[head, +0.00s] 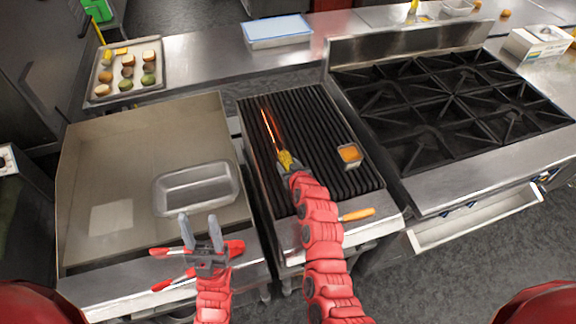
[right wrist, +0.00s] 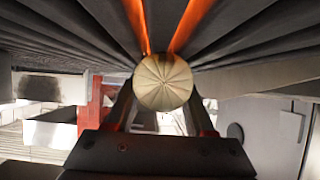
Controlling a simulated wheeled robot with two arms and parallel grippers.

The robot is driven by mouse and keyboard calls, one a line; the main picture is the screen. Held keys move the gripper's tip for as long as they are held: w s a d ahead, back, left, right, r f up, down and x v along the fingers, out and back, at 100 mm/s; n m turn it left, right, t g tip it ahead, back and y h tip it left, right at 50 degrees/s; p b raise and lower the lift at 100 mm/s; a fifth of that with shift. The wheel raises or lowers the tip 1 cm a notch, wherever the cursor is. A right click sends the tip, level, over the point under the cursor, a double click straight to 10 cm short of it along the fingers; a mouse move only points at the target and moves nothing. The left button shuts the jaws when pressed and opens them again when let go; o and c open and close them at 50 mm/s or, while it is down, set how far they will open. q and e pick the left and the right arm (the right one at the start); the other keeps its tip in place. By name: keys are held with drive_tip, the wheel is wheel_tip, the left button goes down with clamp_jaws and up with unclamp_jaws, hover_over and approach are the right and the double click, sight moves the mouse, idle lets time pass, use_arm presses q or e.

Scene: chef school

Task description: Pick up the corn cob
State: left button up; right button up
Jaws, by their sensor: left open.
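The yellow corn cob (head: 285,158) is over the dark grill grate (head: 318,112), at its left middle. In the right wrist view, its round pale end (right wrist: 163,82) sits between my fingers, which appear to touch both sides. My right gripper (head: 288,166) is shut on the cob and partly hides it in the head view. Whether the cob still touches the bars cannot be told. My left gripper (head: 200,222) is open and empty at the griddle's front edge, in front of a metal pan.
The metal pan (head: 196,190) lies on the griddle (head: 105,160). A small container with orange contents (head: 350,154) stands on the grate's right. Red-handled tongs (head: 172,283) lie near my left gripper. An orange handle (head: 357,214) lies at the grill's front. Burners (head: 450,100) are at right.

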sight(285, 155)
clamp_jaws()
drive_tip(key=shift+r, duration=0.1)
drive_tip(key=shift+r+b, duration=0.35)
drive_tip(key=shift+b, duration=0.15)
wheel_tip(285, 155, up, 2)
drive_tip(key=shift+r+b, duration=0.15)
drive_tip(key=shift+b, duration=0.85)
drive_tip(key=s+b, duration=0.1)
drive_tip(key=s, duration=0.3)
drive_tip(key=s+r+b, duration=0.1)
drive_tip(key=s, duration=0.3)
drive_tip(key=s+b, duration=0.2)
drive_tip(key=s, duration=0.3)
drive_tip(key=shift+d+r, duration=0.15)
drive_tip(key=shift+d, duration=0.25)
drive_tip(key=shift+s+r+p, duration=0.3)
drive_tip(key=shift+s+p, duration=0.6)
drive_tip(key=shift+s, duration=0.05)
drive_tip(key=shift+s+d, duration=0.1)
drive_tip(key=shift+s, duration=0.45)
